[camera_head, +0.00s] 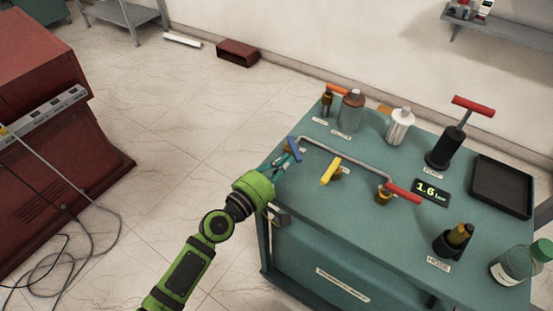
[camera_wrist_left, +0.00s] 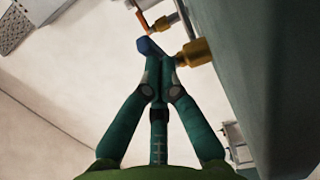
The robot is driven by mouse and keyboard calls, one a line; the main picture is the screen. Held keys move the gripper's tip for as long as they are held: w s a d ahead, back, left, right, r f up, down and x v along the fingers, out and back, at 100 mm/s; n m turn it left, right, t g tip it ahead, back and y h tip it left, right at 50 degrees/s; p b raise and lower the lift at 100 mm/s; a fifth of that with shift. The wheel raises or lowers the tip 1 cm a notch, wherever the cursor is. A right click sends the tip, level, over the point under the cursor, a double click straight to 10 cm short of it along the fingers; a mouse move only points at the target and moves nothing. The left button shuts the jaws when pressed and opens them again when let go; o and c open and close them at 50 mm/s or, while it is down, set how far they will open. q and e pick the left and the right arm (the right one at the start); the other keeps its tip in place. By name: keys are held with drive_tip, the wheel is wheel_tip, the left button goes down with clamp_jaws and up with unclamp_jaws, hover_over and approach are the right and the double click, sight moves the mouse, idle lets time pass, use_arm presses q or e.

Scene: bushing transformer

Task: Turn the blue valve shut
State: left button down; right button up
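The blue valve has a blue lever handle (camera_head: 294,149) at the left end of the grey pipe on the teal bench. In the left wrist view the blue handle (camera_wrist_left: 147,46) shows at my fingertips, beside a brass fitting (camera_wrist_left: 194,52). My left gripper (camera_head: 287,163) reaches in from the bench's left edge. Its fingers (camera_wrist_left: 161,66) are drawn together and look shut on the handle, whose end sticks out past the tips. The tips hide part of the handle. My right gripper is in neither view.
A yellow valve handle (camera_head: 330,170) and a red valve handle (camera_head: 402,192) are to the right along the pipe (camera_head: 345,154). Bottles, a red-handled pump (camera_head: 446,146), a gauge display (camera_head: 431,191) and a black tray (camera_head: 502,186) occupy the bench (camera_head: 330,230).

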use_arm(q)
drive_tip(key=shift+s+d, duration=0.1)
drive_tip(key=shift+d, duration=0.8)
